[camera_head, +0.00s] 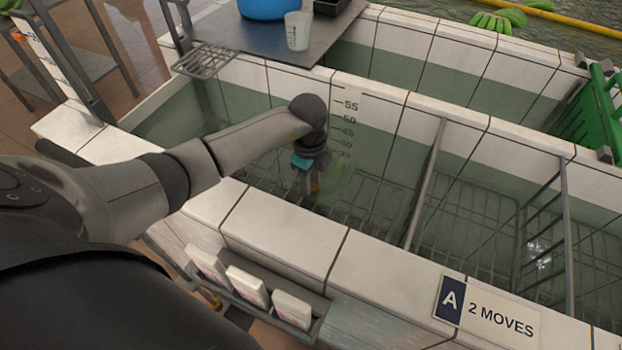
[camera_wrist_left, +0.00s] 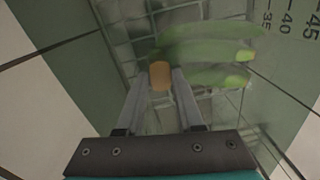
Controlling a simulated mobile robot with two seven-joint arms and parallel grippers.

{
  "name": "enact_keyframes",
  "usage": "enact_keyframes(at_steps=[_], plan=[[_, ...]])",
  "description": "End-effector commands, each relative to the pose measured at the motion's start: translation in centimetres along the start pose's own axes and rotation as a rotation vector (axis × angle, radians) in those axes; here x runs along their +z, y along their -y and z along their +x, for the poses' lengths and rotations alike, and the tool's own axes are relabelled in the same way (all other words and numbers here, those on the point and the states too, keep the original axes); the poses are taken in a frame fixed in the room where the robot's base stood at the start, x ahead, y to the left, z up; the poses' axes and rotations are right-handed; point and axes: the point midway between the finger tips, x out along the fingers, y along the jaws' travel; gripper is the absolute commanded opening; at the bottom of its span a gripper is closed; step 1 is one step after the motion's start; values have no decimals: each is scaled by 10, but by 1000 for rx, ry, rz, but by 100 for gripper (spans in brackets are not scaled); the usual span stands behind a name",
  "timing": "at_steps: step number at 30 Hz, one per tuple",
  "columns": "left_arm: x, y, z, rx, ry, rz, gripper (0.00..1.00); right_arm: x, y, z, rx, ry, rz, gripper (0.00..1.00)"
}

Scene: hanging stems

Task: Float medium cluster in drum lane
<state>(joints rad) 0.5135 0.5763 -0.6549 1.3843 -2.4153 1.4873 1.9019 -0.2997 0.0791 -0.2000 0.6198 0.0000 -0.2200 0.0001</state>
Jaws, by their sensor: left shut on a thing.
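My left gripper (camera_head: 313,184) reaches down into the tiled tank (camera_head: 290,237), close to the scale on its far wall. In the left wrist view its two fingers (camera_wrist_left: 162,88) are shut on the brown crown (camera_wrist_left: 160,76) of a green banana cluster (camera_wrist_left: 205,50). The fingers of the cluster point to the right in that view, with paler tips. In the head view the cluster (camera_head: 337,183) looks faint and blurred, seemingly under water. The fingertips are hard to make out there. No lane is marked as the drum lane. My right gripper is out of view.
Metal dividers (camera_head: 425,185) and wire racks (camera_head: 470,215) stand in the tank to the right. A depth scale (camera_head: 348,125) is on the far wall. A sign "A 2 MOVES" (camera_head: 487,311) is on the front rim. A green crate (camera_head: 597,108) stands at far right.

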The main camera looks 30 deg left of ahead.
Motion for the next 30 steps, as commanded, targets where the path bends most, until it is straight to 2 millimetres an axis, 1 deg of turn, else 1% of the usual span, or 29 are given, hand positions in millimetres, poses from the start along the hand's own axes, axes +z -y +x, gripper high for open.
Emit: enact_keyframes(at_steps=[15,24,25,30], plan=[[0,0,10,0,0,0,0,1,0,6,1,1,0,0],[0,0,10,0,0,0,0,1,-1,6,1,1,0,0],[0,0,10,0,0,0,39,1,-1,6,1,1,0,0],[0,0,10,0,0,0,58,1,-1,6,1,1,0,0]])
